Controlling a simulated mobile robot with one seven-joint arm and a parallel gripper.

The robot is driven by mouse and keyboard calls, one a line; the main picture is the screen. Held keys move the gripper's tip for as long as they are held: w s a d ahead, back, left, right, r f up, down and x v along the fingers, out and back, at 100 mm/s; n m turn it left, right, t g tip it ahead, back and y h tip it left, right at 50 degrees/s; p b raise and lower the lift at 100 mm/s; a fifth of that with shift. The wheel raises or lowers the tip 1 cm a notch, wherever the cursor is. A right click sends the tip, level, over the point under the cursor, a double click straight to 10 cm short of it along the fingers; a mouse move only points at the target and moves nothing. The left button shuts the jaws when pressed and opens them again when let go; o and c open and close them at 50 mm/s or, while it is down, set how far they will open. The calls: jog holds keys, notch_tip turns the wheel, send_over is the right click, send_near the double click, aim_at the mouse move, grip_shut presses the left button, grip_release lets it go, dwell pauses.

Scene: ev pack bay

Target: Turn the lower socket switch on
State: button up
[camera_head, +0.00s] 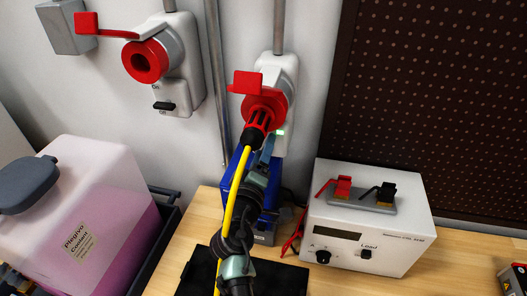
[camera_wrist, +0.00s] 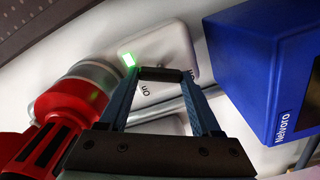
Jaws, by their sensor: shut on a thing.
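The lower socket (camera_head: 278,72) is the right one on the wall, white with a red round outlet and an open red flap. A red and black plug (camera_head: 258,125) with a yellow cable sits in it; the plug also shows in the wrist view (camera_wrist: 45,140). Its black switch handle (camera_wrist: 162,74) lies between the fingertips in the wrist view. A green light (camera_wrist: 128,60) beside it is lit, and also shows in the head view (camera_head: 281,132). My gripper (camera_head: 268,152) is shut on the handle. In the head view my gripper hides the switch.
An upper socket (camera_head: 180,70) with its own black switch is at the left. A blue box (camera_head: 236,178), marked Nelvoro in the wrist view (camera_wrist: 265,70), stands close to my gripper. A white power supply (camera_head: 370,225) is right; a pink coolant tank (camera_head: 105,220) is left.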

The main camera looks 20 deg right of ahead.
jog(key=n, duration=0.5)
jog(key=shift+f+p, duration=0.1)
jog(key=shift+p, duration=0.25)
jog(key=shift+n, duration=0.4)
jog(key=o, duration=1.4)
jog(key=shift+b+v, duration=1.1)
jog(key=shift+v, duration=5.4)
jog(key=shift+a, duration=0.1)
